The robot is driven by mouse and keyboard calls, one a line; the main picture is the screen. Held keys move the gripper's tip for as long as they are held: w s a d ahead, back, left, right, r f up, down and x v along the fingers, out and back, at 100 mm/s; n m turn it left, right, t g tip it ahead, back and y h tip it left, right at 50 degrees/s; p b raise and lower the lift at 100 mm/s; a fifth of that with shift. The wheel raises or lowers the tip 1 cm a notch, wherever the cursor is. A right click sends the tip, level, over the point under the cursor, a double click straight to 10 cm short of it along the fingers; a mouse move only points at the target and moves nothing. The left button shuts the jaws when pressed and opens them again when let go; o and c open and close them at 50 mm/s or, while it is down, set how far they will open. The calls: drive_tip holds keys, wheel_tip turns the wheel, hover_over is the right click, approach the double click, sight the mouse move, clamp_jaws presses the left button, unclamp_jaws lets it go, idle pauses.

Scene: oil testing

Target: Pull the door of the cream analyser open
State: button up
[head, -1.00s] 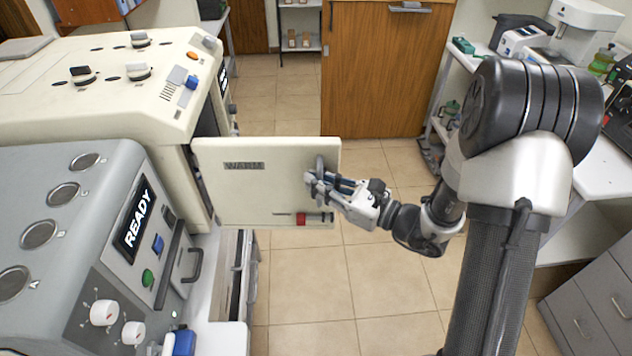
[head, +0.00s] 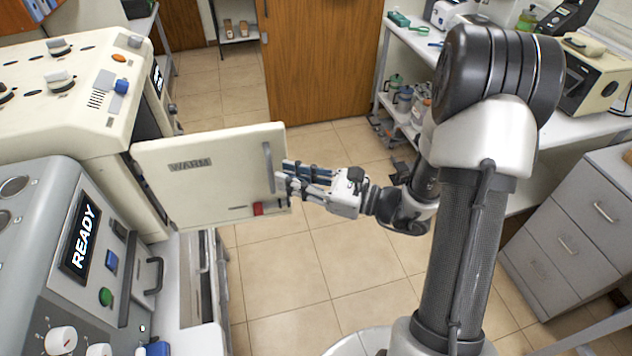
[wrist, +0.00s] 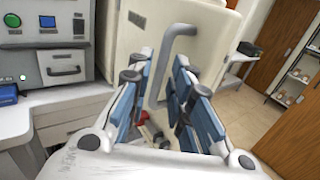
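The cream analyser (head: 60,110) stands at the left in the head view. Its cream door (head: 205,195), marked WARM, stands swung well out from the body, with a grey bar handle (head: 268,167) near its free edge. The door also fills the upper middle of the wrist view (wrist: 215,40). My gripper (head: 284,178) is just right of the handle, fingers pointing at it. In the wrist view my gripper (wrist: 160,75) has its blue-sided fingers spread apart, with the handle (wrist: 181,31) ahead between them. Nothing is gripped. Whether a fingertip touches the handle is unclear.
A grey machine with a READY display (head: 80,235) stands in front of the analyser. A wooden door (head: 315,60) is behind. A white bench (head: 545,135) with instruments and a grey drawer cabinet (head: 570,235) are at the right. The tiled floor (head: 350,255) between is clear.

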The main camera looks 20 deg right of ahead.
drive_tip(key=v, duration=0.6)
drive_tip(key=shift+s+d, duration=0.2)
drive_tip(key=shift+d, duration=0.05)
drive_tip(key=s+a+r+n+g+h, duration=0.3)
drive_tip(key=s+a+n+g, duration=0.8)
drive_tip(key=s+n, duration=0.25)
drive_tip(key=s+d+r+n+t+h+b, duration=0.1)
drive_tip(key=s+d+r+n+t+h, duration=0.3)
drive_tip(key=d+n+h, duration=0.4)
drive_tip(key=n+h, duration=0.3)
drive_tip(key=n, duration=0.1)
drive_tip(key=shift+s+d, duration=0.25)
drive_tip(key=shift+s, duration=0.15)
